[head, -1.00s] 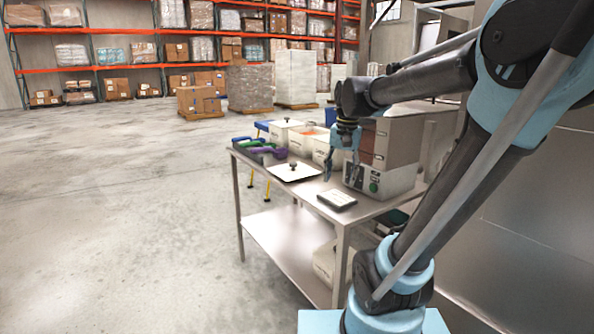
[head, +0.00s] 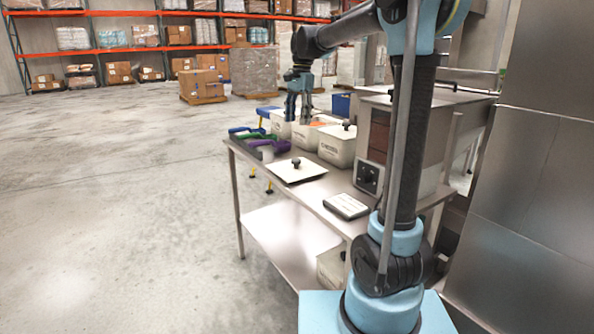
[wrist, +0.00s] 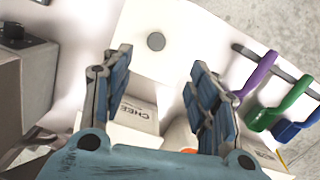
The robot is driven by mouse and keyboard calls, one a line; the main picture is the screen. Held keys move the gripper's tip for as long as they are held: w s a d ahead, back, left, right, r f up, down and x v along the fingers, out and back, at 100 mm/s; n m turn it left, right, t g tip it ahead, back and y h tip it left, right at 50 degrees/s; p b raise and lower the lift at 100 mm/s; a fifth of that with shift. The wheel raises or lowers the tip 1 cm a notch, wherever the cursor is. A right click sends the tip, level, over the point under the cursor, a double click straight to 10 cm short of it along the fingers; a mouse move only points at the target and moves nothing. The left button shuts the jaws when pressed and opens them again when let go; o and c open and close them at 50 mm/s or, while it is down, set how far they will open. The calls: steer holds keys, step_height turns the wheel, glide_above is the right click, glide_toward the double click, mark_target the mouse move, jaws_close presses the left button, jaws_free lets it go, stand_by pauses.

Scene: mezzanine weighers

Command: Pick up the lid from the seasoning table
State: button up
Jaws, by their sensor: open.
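The lid (head: 290,172) is a flat white square plate with a dark round knob. It lies on the steel seasoning table (head: 268,186) near its front left edge. In the wrist view its knob (wrist: 156,41) shows as a grey disc on the pale lid, above and between my fingers. My gripper (head: 299,120) is open and empty, pointing down above the white tubs, behind and above the lid in the head view. In the wrist view its two blue-padded fingers (wrist: 160,80) are spread wide, apart from the lid.
White tubs (head: 337,148) stand behind the lid, one holding something orange. Green, blue and purple-handled scoops (head: 272,146) lie left of the tubs. A small flat scale (head: 346,206) lies near the front edge. A boxy machine (head: 368,177) stands at the right.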

glide_toward(296, 160)
steer(key=f, duration=0.3)
steer(key=a+f, duration=0.1)
steer(key=f, duration=0.1)
steer(key=shift+s, duration=0.1)
steer(key=shift+s+f, duration=0.15)
steer(key=shift+f, duration=2.5)
steer(key=shift+d, duration=0.1)
steer(key=c, duration=1.2)
